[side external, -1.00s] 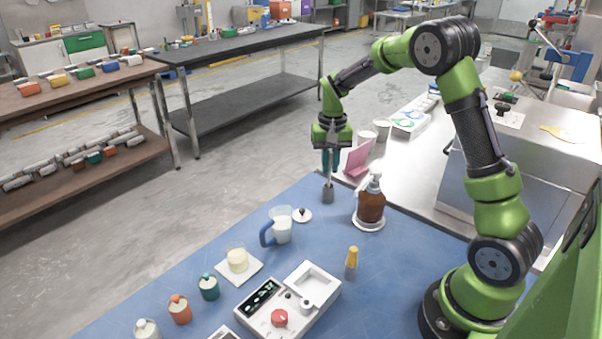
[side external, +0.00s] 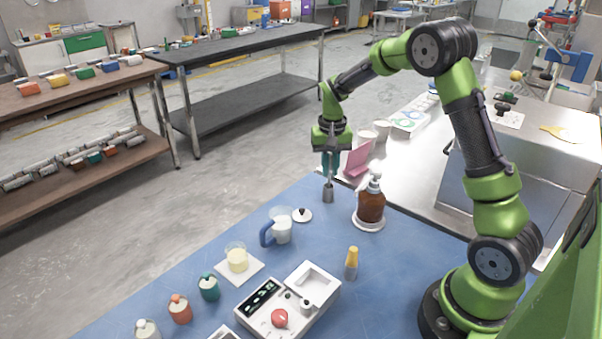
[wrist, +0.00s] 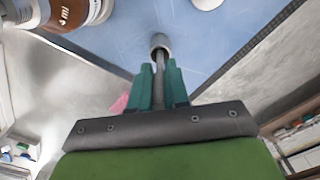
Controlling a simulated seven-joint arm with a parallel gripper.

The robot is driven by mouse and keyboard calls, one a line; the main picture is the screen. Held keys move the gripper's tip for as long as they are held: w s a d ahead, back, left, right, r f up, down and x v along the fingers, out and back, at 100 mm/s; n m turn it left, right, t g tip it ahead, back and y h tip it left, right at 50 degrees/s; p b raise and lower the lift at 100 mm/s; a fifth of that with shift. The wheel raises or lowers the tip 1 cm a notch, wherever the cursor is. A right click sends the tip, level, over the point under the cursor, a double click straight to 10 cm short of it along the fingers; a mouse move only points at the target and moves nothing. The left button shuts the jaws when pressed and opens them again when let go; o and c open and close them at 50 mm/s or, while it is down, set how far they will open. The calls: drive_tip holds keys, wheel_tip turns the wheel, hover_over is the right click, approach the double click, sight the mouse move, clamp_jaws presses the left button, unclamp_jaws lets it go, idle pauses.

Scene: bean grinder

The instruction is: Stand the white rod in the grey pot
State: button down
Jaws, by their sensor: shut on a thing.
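The small grey pot (side external: 328,195) stands on the blue mat near its far corner. In the wrist view the pot (wrist: 160,41) shows just beyond my fingertips. My gripper (side external: 331,175) is above the pot, pointing down, with its teal fingers shut on the thin rod (side external: 329,184). The rod looks greyish here and is roughly upright. In the wrist view the rod (wrist: 160,66) runs from between the fingers of my gripper (wrist: 160,72) to the pot's mouth. Its lower end seems to be in the mouth; how deep is hidden.
A brown pump bottle (side external: 371,206) stands right of the pot. A white round lid (side external: 302,215) and a blue-handled jug (side external: 282,226) are in front. A pink stand (side external: 358,160) is behind on the steel counter. Free mat lies left of the pot.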

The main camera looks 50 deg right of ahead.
sight(331, 155)
drive_tip(key=shift+f, duration=1.6)
idle(2.4)
drive_tip(key=c, duration=1)
unclamp_jaws()
drive_tip(key=shift+c, duration=0.2)
drive_tip(key=shift+o, duration=0.3)
drive_tip(key=o, duration=0.5)
drive_tip(key=shift+r, duration=0.1)
drive_tip(key=shift+r, duration=3.4)
